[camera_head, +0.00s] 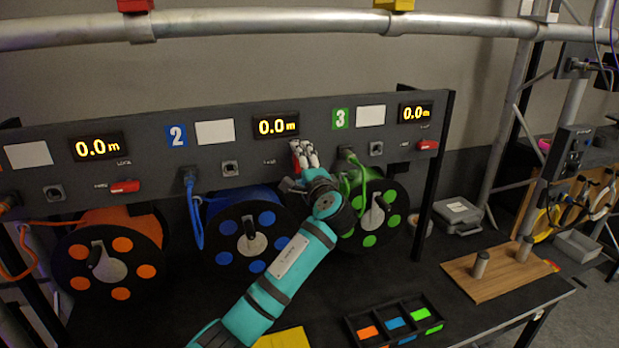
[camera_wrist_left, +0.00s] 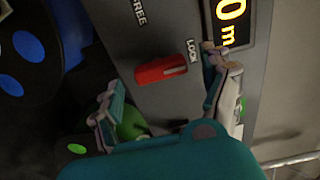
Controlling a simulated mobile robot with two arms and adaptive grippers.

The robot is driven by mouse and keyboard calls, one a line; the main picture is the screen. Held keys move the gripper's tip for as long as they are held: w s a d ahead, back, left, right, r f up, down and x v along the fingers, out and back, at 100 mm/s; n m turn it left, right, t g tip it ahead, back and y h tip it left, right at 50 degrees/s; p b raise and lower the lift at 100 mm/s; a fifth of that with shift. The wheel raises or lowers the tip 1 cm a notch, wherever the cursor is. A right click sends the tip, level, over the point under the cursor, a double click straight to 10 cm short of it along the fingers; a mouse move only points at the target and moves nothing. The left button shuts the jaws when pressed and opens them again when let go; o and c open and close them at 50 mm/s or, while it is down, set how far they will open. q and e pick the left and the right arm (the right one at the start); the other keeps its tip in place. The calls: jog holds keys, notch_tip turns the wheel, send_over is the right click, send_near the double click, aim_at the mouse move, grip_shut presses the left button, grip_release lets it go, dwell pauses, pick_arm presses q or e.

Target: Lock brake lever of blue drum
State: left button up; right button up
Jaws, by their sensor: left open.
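The blue drum (camera_head: 247,230) hangs under the panel marked 2, at the middle of the head view. Its red brake lever (camera_wrist_left: 162,69) shows in the left wrist view between the FREE and LOCK marks. My right gripper is out of view.
The orange drum (camera_head: 107,255) is to the left and the green drum (camera_head: 372,215) to the right, close to my arm. Their red levers (camera_head: 125,186) (camera_head: 428,145) lie sideways. A parts tray (camera_head: 378,314) and a wooden board (camera_head: 500,272) are on the bench.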

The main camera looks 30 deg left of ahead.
pick_arm(q)
jog(key=v, duration=0.9)
jog(key=shift+s+d, duration=0.1)
